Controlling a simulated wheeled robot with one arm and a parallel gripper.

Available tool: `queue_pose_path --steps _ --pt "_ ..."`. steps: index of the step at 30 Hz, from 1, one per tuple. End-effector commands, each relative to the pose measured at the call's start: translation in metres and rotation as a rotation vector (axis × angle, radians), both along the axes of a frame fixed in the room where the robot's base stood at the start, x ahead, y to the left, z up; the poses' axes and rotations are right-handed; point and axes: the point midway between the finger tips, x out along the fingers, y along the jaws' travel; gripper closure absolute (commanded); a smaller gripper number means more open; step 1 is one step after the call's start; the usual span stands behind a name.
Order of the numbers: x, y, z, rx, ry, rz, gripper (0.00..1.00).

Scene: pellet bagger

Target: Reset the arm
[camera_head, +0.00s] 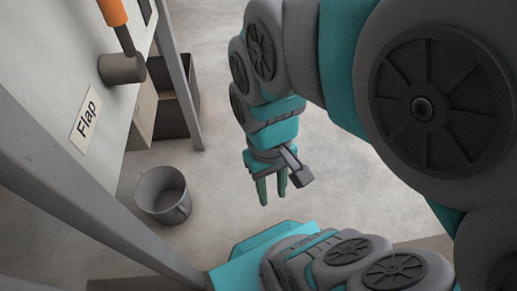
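My gripper (272,199) hangs from my grey and teal arm near the middle of the head camera view. Its two teal fingers point towards the bottom of the picture. A gap shows between them, with nothing held. The gripper is over bare floor, to the right of a grey metal bucket and apart from it. The arm folds in from the right side, and its large near joint covers much of the view there.
The grey bucket (163,195) stands on the floor. A dark open box (177,100) stands behind a grey post (176,60). Pale floor (215,165) is clear around the gripper.

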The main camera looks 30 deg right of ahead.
Motion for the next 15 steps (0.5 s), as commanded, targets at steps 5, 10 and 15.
queue_pose_path --steps 5,10,15 --pt "-0.001 -0.001 0.000 -0.002 -0.001 0.002 0.65" --pt "-0.001 -0.001 0.003 -0.002 -0.001 0.001 0.65" --pt "0.000 0.000 0.027 -0.001 -0.001 0.001 0.65"
